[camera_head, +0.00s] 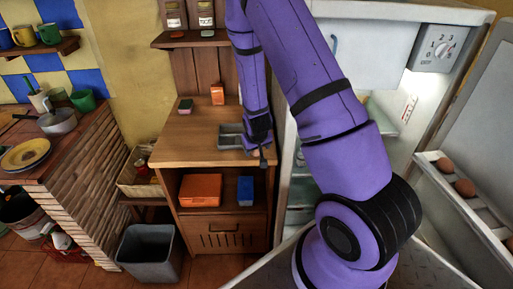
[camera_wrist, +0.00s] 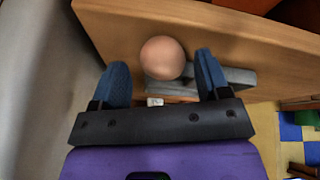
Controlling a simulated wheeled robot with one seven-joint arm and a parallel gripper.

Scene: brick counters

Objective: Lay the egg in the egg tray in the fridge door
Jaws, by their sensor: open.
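In the wrist view a brown egg (camera_wrist: 162,58) sits by a grey holder (camera_wrist: 240,77) on the wooden cabinet top. My gripper (camera_wrist: 161,66) is open, with a blue finger to either side of the egg's near part; I cannot tell whether they touch it. In the head view my gripper (camera_head: 262,152) is at the cabinet's right edge, beside the grey holder (camera_head: 229,129); the egg is hidden there. The egg tray (camera_head: 478,213) is on the open fridge door (camera_head: 484,120) at the right and holds several brown eggs. My arm hides part of the fridge (camera_head: 372,48).
The wooden cabinet (camera_head: 185,140) carries small boxes on top and an orange box (camera_head: 200,190) and a blue box (camera_head: 245,191) on its shelf. A grey bin (camera_head: 150,252) stands on the floor at left. A brick counter (camera_head: 75,185) is farther left.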

